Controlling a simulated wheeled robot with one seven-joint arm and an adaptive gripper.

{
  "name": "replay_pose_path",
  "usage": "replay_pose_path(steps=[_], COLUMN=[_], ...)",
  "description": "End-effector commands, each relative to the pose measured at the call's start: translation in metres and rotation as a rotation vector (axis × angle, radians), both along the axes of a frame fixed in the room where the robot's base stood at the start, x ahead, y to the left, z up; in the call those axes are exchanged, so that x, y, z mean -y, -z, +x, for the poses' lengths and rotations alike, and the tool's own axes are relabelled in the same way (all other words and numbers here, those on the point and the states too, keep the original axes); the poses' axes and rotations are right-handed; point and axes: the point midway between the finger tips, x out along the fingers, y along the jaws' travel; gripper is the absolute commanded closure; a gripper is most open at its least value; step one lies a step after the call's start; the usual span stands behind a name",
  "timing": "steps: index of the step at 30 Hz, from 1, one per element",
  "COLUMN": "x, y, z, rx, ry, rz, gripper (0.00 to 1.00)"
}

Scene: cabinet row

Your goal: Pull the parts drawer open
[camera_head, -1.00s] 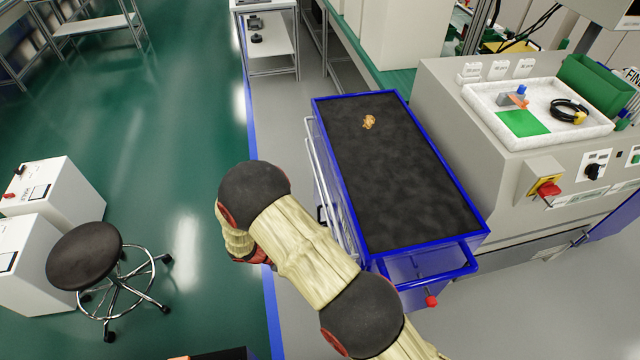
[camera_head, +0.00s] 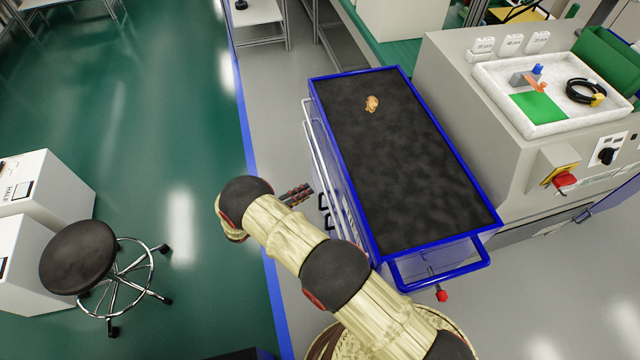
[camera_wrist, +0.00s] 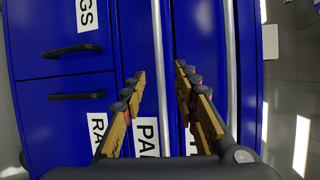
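The blue cabinet (camera_head: 374,250) has a black top, and its drawer fronts face left in the head view. In the wrist view the drawer fronts appear turned sideways. A partly hidden label starting "PA" (camera_wrist: 147,134) marks one blue drawer front (camera_wrist: 130,40), seemingly the parts drawer, which looks shut. A long silver bar handle (camera_wrist: 157,45) runs along it. My gripper (camera_wrist: 160,72) is open, with one finger on each side of this bar in the picture. Contact and remaining depth cannot be told. In the head view my gripper (camera_head: 298,195) is beside the drawer fronts.
Another silver bar (camera_wrist: 231,60) runs to the right in the wrist view; black handles (camera_wrist: 78,96) sit on the left. A stool (camera_head: 78,257) and white boxes (camera_head: 45,185) stand left. A grey machine (camera_head: 450,90) adjoins the cabinet.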

Motion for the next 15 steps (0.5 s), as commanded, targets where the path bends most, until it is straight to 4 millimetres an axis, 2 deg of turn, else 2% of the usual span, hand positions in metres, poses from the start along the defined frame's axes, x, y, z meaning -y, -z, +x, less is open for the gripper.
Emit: replay_pose_path(steps=[5, 15], x=[0.008, 0.049], y=[0.002, 0.012], z=[0.005, 0.032], rx=[-0.031, -0.029], ry=[-0.004, -0.001], rz=[-0.02, -0.018], gripper=[0.7, 0.7])
